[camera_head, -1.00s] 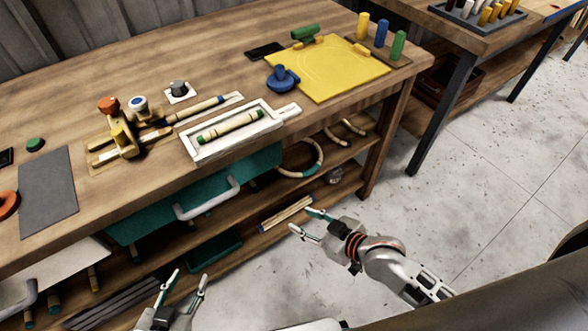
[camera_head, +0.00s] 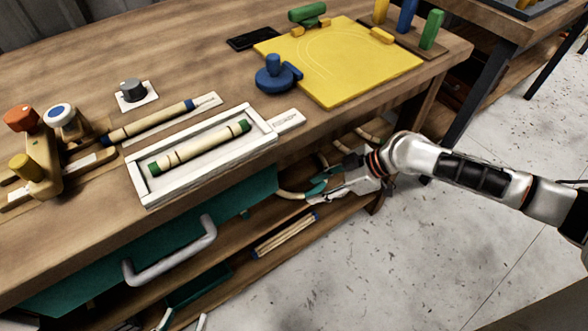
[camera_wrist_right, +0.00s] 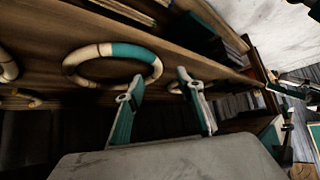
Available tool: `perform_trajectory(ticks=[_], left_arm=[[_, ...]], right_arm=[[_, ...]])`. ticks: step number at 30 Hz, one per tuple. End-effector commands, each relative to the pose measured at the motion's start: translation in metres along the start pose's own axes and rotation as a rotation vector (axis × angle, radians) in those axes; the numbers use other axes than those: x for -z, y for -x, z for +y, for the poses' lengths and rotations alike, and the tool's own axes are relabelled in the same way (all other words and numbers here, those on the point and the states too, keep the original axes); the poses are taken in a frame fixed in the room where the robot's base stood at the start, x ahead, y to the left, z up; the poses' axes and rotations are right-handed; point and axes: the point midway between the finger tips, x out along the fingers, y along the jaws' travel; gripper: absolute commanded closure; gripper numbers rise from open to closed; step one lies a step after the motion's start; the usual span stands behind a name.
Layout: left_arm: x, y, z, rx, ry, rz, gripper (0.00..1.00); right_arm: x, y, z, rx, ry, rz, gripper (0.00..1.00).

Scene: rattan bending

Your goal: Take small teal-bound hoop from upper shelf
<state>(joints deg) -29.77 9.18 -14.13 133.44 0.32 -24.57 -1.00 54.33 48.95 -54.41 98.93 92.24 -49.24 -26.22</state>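The small teal-bound hoop, pale with a teal wrapped section (camera_wrist_right: 133,51), lies on the upper shelf under the bench in the right wrist view. In the head view only a pale part of it (camera_head: 289,194) shows beside my right gripper (camera_head: 322,190), which hides the rest. In the wrist view my right gripper (camera_wrist_right: 157,88) is open with nothing between its fingers; the hoop is ahead and to the left, its near rim close to the left finger. I cannot tell whether they touch. My left gripper (camera_head: 184,322) is at the bottom edge, mostly cut off, its tips apart.
The workbench top (camera_head: 200,60) overhangs the shelf. A teal drawer with a grey handle (camera_head: 172,255) is left of the hoop. Bundled sticks (camera_head: 286,236) lie on the lower shelf. Another pale hoop (camera_wrist_right: 6,66) is at the wrist view's left edge. The floor in front is clear.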

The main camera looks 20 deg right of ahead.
Motion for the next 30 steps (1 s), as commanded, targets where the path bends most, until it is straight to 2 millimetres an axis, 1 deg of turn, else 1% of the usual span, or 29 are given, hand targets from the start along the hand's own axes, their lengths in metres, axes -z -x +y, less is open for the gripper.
perform_trajectory(ticks=[4,11,15,17,19,21,24,29,30], left_arm=[[-0.002,-0.001,0.002,-0.004,0.004,-0.001,0.60],[0.000,-0.001,0.005,-0.009,0.015,0.006,0.60],[-0.003,-0.002,0.010,-0.019,0.028,0.005,0.60],[-0.001,-0.003,0.013,-0.024,0.036,0.011,0.60],[0.006,-0.004,0.015,-0.026,0.043,0.026,0.60],[0.015,-0.005,0.014,-0.023,0.049,0.044,0.60],[0.022,-0.006,0.012,-0.017,0.056,0.058,0.60],[0.022,-0.006,0.012,-0.016,0.059,0.058,0.60],[0.021,-0.006,0.012,-0.016,0.059,0.056,0.60]], right_arm=[[-0.002,-0.009,0.002,0.008,-0.002,-0.003,0.63],[0.000,-0.033,0.002,0.007,-0.001,-0.002,0.63],[0.001,-0.054,0.003,0.009,-0.004,-0.002,0.63],[0.001,-0.063,0.004,0.009,-0.004,-0.004,0.63],[0.002,-0.070,0.004,0.008,-0.004,-0.003,0.63],[0.003,-0.075,0.005,0.006,-0.003,-0.002,0.63],[0.004,-0.077,0.005,0.004,-0.001,-0.002,0.63],[0.005,-0.076,0.006,0.003,0.000,-0.001,0.63],[0.005,-0.076,0.006,0.003,0.000,-0.001,0.68]])
